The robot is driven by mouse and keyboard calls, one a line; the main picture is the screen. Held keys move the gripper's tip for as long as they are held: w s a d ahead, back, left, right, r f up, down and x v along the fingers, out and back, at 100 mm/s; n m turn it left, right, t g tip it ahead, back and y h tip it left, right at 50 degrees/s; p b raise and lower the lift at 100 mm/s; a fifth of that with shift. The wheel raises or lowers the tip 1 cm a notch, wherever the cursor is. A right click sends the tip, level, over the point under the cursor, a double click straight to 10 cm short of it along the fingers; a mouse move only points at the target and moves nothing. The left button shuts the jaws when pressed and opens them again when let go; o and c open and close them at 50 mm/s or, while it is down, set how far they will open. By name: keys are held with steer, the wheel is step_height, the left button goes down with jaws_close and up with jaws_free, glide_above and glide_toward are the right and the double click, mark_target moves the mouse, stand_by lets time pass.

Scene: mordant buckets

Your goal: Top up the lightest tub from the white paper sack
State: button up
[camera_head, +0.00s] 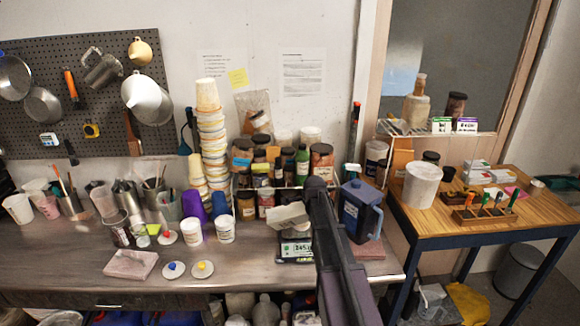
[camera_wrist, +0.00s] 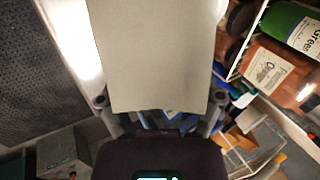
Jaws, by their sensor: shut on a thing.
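My gripper (camera_wrist: 158,101) is shut on a pale, flat-sided block-like thing, which looks like the white paper sack (camera_wrist: 158,50). In the head view the sack (camera_head: 287,215) is tilted above the bench, over a small black scale (camera_head: 297,251) whose digits I cannot read surely. The sack's mouth and any contents cannot be made out. Two white labelled tubs, a left one (camera_head: 193,231) and a right one (camera_head: 225,229), stand on the bench left of the sack. Whether a tub stands on the scale behind the sack I cannot tell.
Lids with a blue knob (camera_head: 173,270) and a yellow knob (camera_head: 202,269) lie at the bench front. A blue jug (camera_head: 358,212) stands close right of my arm. Jars and a tall cup stack (camera_head: 212,130) crowd the back.

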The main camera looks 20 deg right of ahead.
step_height(320, 180, down, 10)
steer(key=b, duration=0.9)
steer(key=shift+a, duration=0.1)
